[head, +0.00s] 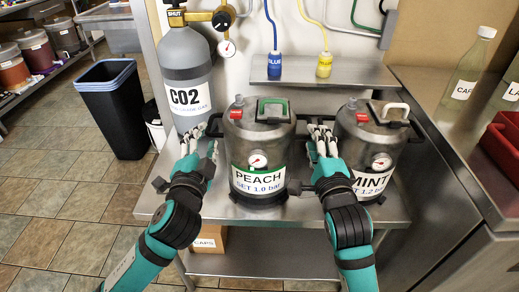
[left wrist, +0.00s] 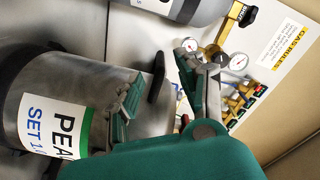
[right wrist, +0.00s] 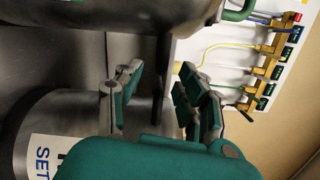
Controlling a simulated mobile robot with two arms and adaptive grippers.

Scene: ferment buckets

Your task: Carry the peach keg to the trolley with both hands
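The peach keg (head: 258,185) is a steel keg with a PEACH label, a gauge and a green top handle. It stands upright on a steel bench (head: 285,212). It has a dark side handle at each side. My left gripper (head: 208,140) is at its left handle; in the left wrist view the fingers (left wrist: 160,85) are apart with the dark handle (left wrist: 157,78) between them. My right gripper (head: 320,140) is at the right handle, between the two kegs; its fingers (right wrist: 160,90) are apart around the dark handle (right wrist: 163,65). I cannot make out a trolley.
The mint keg (head: 372,150) stands close on the right, near my right gripper. A grey CO2 cylinder (head: 187,80) stands behind left. A black bin (head: 115,110) is on the tiled floor at left. A counter with bottles (head: 468,65) and a red crate (head: 503,145) is at right.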

